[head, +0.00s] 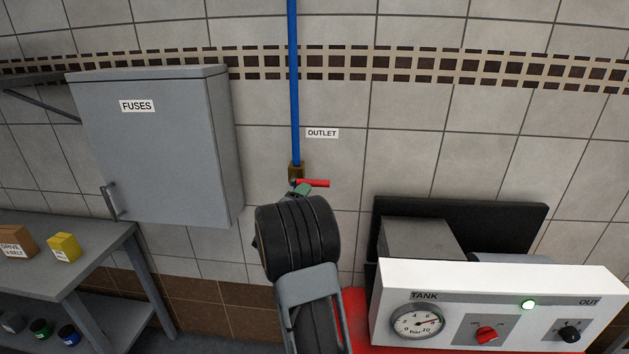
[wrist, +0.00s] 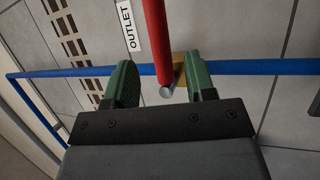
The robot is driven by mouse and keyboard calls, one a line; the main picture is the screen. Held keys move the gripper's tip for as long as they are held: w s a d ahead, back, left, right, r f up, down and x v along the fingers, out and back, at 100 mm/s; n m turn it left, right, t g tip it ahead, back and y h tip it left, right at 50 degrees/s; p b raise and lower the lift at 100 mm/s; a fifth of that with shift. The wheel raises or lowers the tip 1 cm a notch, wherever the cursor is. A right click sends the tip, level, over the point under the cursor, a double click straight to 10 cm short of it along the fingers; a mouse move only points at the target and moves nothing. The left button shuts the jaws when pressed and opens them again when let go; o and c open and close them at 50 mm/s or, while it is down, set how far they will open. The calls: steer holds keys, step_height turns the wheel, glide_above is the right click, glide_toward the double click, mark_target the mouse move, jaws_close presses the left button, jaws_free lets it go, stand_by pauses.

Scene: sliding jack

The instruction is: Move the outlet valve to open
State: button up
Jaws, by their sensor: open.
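The outlet valve has a red lever (head: 313,183) and a brass body (head: 296,171) on a vertical blue pipe (head: 294,80), below the OUTLET label (head: 322,133). In the head view the lever points right, across the pipe. In the wrist view the red lever (wrist: 155,40) runs from the top edge to a grey pivot end between my gripper's green fingers. My gripper (wrist: 164,84) is open, with one finger on each side of the lever's pivot end. I cannot tell whether a finger touches it. In the head view my arm hides most of the gripper.
A grey FUSES cabinet (head: 150,150) hangs on the wall to the left. A white panel (head: 500,285) with a TANK gauge (head: 418,323), a red knob (head: 487,336) and a black knob (head: 570,334) stands to the right. A shelf table (head: 60,255) is at lower left. Bare tiled wall lies right of the lever.

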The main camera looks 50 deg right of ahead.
mark_target(315, 183)
steer(key=p+x, duration=0.1)
steer(key=x, duration=0.5)
steer(key=shift+w+d, duration=0.1)
steer(key=shift+d, duration=0.15)
steer(key=shift+c, duration=0.4)
jaws_close()
